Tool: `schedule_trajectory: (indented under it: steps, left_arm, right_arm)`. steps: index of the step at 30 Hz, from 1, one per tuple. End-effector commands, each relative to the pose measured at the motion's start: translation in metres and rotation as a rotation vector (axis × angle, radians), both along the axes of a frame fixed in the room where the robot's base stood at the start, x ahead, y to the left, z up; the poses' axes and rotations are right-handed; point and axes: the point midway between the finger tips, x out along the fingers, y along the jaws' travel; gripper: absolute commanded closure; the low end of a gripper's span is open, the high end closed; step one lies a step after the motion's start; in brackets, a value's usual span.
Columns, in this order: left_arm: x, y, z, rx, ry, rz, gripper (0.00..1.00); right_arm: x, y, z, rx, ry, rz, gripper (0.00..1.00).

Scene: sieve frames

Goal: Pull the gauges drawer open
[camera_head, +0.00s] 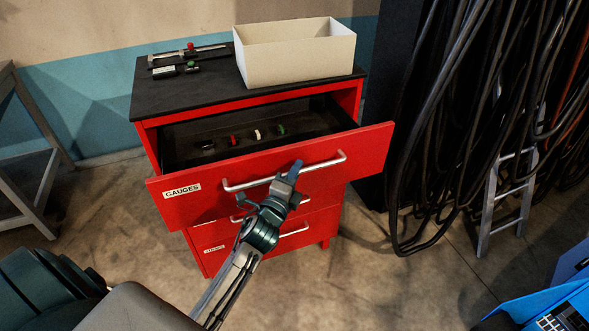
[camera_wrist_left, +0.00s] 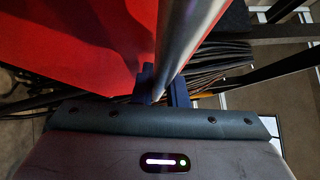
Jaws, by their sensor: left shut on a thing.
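The red gauges drawer (camera_head: 330,177) is the top drawer of a red cabinet and stands well out from it. Its front bears a white "GAUGES" label (camera_head: 182,191) at the left. Several small items with red, white and green parts lie in its dark inside. My left gripper (camera_head: 287,176) is shut on the drawer's silver bar handle (camera_head: 325,164), near the middle of the bar. In the left wrist view the handle (camera_wrist_left: 187,40) runs between the fingers (camera_wrist_left: 163,88), beside the red drawer front (camera_wrist_left: 85,45). My right gripper is not in view.
The black cabinet top (camera_head: 190,97) holds a cream open box (camera_head: 297,58) and several gauges (camera_head: 190,55). A closed lower drawer (camera_head: 215,262) is below. Black cables (camera_head: 445,130) and a grey ladder (camera_head: 505,190) are at right. A blue case (camera_head: 545,310) sits lower right.

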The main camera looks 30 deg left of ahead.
Motion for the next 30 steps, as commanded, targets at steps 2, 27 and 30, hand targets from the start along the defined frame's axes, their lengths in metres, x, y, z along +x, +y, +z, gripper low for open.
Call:
schedule_trajectory:
  steps: [2,27,30]
  left_arm:
    - [0.0,0.0,-0.001,0.0,0.003,0.0,1.0]
    - [-0.057,-0.004,-0.014,0.001,0.003,0.0,0.66]
    - [-0.075,-0.005,-0.016,0.001,0.003,0.0,0.66]
  right_arm:
    - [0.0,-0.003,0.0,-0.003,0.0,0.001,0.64]
    - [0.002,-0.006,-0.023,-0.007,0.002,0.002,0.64]
    - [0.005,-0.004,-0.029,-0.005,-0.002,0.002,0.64]
